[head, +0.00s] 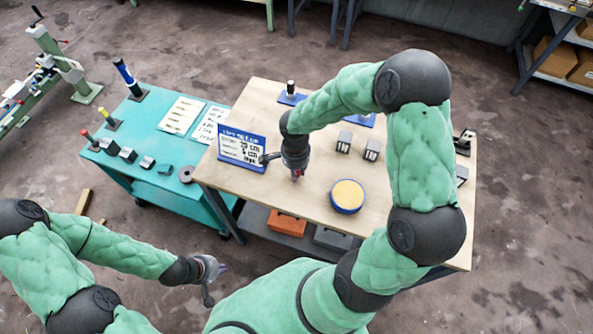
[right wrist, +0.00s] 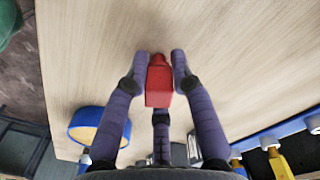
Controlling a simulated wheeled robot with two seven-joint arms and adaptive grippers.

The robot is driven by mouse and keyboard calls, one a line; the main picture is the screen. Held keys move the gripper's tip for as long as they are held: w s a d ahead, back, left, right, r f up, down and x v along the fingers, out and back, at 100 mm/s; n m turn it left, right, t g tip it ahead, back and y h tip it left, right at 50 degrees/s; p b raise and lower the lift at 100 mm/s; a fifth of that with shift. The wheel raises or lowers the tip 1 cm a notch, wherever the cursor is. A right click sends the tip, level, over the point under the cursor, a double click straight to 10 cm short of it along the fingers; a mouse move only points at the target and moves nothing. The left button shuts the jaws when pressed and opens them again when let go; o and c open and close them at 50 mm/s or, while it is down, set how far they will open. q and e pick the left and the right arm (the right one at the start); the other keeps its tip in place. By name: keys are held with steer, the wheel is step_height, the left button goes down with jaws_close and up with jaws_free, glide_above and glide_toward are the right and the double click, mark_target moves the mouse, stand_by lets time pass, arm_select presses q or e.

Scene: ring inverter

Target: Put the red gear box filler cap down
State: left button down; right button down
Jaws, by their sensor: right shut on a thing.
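The red gear box filler cap (right wrist: 158,85) is between the fingers of my right gripper (right wrist: 158,62) in the right wrist view. The fingers are shut on its sides, and its far end points at the pale wooden tabletop (right wrist: 240,60). I cannot tell whether it touches the wood. In the head view my right gripper (head: 296,178) is over the left part of the wooden table (head: 405,222), and the cap is only a small reddish spot there. My left gripper (head: 212,270) is low, in front of the tables and away from things; its finger opening is unclear.
A round blue-rimmed yellow pad (head: 347,195) lies right of my right gripper. A blue sign (head: 241,148) stands to its left. Small dark blocks (head: 371,149) stand farther back. A teal table (head: 160,195) with parts adjoins on the left. Bare wood lies around my right gripper.

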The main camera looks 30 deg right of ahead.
steer(key=shift+f, duration=0.1)
steer(key=c, duration=1.1)
jaws_free()
steer(key=shift+o, duration=0.2)
steer(key=shift+r, duration=0.25)
step_height(320, 180, up, 12)
steer(key=p, duration=0.2)
steer(key=shift+a, duration=0.15)
steer(key=shift+w, duration=0.1)
